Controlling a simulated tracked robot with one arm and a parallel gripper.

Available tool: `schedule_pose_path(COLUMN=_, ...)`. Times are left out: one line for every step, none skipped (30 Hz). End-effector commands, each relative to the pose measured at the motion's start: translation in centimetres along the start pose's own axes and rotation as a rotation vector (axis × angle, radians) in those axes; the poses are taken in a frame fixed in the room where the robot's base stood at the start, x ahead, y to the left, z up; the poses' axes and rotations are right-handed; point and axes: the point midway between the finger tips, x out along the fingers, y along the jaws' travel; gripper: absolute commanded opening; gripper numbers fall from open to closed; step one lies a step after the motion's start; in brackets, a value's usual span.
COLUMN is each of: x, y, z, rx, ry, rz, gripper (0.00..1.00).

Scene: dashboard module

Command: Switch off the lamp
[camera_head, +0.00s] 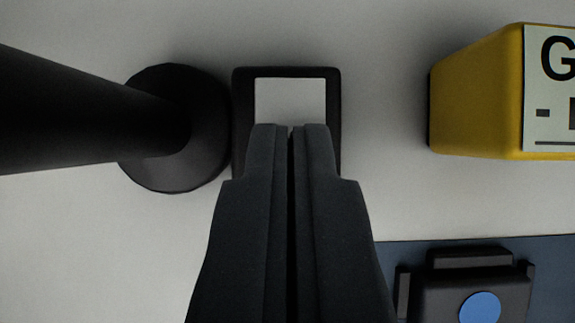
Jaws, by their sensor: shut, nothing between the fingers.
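My gripper (290,128) is shut and empty, with its fingers side by side, pointing up the picture. Its tips overlap a light switch with a black rectangular frame (243,110) and a pale rocker (290,95). The fingers hide the lower part of the switch. I cannot tell whether the tips touch the rocker. A black round base with a thick black rod (90,120) stands just left of the switch; it may be the lamp's, but no lamp head or light bulb is in view.
A yellow box (475,95) with a white, partly cut-off label stands out at the upper right. At the lower right is a blue-grey panel (400,252) with a black block (440,290) bearing a blue round button (480,308). The pale surface between switch and yellow box is clear.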

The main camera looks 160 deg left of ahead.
Motion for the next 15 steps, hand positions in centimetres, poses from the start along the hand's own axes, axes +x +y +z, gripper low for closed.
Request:
schedule_pose_path(x=0.03, y=-0.02, z=0.05, rx=0.000, ry=0.000, rz=0.000, gripper=0.00)
schedule_pose_path(x=0.11, y=-0.03, z=0.16, rx=0.000, ry=0.000, rz=0.000, gripper=0.00)
schedule_pose_path(x=0.29, y=-0.05, z=0.42, rx=0.000, ry=0.000, rz=-0.001, gripper=0.00)
schedule_pose_path(x=0.48, y=-0.02, z=0.68, rx=0.000, ry=0.002, rz=0.000, gripper=0.00)
schedule_pose_path(x=0.41, y=0.05, z=0.56, rx=0.000, ry=0.005, rz=0.001, gripper=0.00)
schedule_pose_path(x=0.35, y=0.03, z=0.49, rx=0.000, ry=0.005, rz=0.001, gripper=0.00)
schedule_pose_path(x=0.34, y=0.02, z=0.48, rx=-0.001, ry=0.005, rz=0.001, gripper=0.00)
schedule_pose_path(x=0.33, y=0.01, z=0.49, rx=-0.001, ry=0.004, rz=0.001, gripper=0.00)
schedule_pose_path(x=0.33, y=0.01, z=0.49, rx=-0.001, ry=0.004, rz=0.000, gripper=0.00)
schedule_pose_path(x=0.33, y=0.00, z=0.48, rx=-0.001, ry=0.004, rz=0.000, gripper=0.00)
schedule_pose_path(x=0.32, y=0.00, z=0.48, rx=-0.001, ry=0.004, rz=0.000, gripper=0.00)
schedule_pose_path(x=0.33, y=0.00, z=0.45, rx=-0.001, ry=0.004, rz=0.000, gripper=0.00)
schedule_pose_path(x=0.33, y=0.01, z=0.42, rx=-0.001, ry=0.004, rz=0.000, gripper=0.00)
schedule_pose_path(x=0.33, y=0.01, z=0.37, rx=-0.001, ry=0.003, rz=0.000, gripper=0.00)
schedule_pose_path(x=0.34, y=0.02, z=0.28, rx=-0.001, ry=0.003, rz=0.000, gripper=0.00)
